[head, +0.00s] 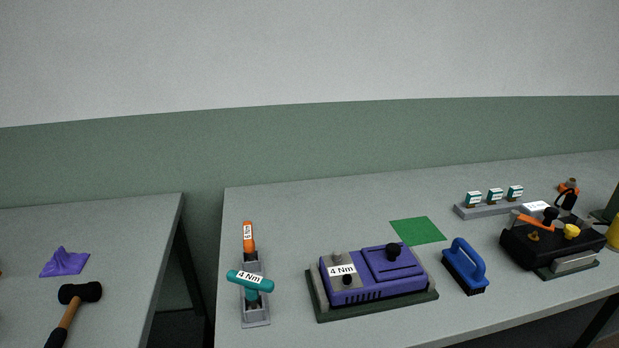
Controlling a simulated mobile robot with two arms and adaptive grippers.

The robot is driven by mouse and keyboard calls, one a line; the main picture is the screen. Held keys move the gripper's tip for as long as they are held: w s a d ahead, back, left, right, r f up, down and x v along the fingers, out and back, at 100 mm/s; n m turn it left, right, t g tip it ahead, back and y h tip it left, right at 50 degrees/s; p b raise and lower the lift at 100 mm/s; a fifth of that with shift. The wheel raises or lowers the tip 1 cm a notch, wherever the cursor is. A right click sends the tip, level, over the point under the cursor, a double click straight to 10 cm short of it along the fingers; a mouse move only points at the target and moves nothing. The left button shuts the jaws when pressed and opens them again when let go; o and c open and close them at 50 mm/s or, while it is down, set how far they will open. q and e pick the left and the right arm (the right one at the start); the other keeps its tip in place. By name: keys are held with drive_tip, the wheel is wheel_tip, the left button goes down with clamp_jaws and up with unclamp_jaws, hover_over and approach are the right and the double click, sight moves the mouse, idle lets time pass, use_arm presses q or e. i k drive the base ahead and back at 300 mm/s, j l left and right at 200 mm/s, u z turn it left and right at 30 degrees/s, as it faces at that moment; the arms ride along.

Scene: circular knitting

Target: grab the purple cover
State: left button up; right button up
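The purple cover (393,264) is a boxy panel with vent slots along its front and a black knob on top. It sits on a dark green base (375,308) near the front middle of the right table. A grey block labelled "4 Nm" with a black knob takes up its left part. A purple cloth (64,262) lies on the left table, apart from it. Neither of my grippers shows in the head view.
A teal-handled "4 Nm" tool (250,281) and an orange-handled tool (248,238) stand in a grey holder left of the cover. A blue brush (465,266) and black machine (552,245) are right. A green mat (417,231) lies behind. A mallet (73,305) lies far left.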

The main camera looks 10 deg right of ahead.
sight(392, 260)
drive_tip(key=i+l, duration=0.1)
drive_tip(key=l, duration=1.5)
drive_tip(key=i+u, duration=0.05)
drive_tip(key=i, duration=0.05)
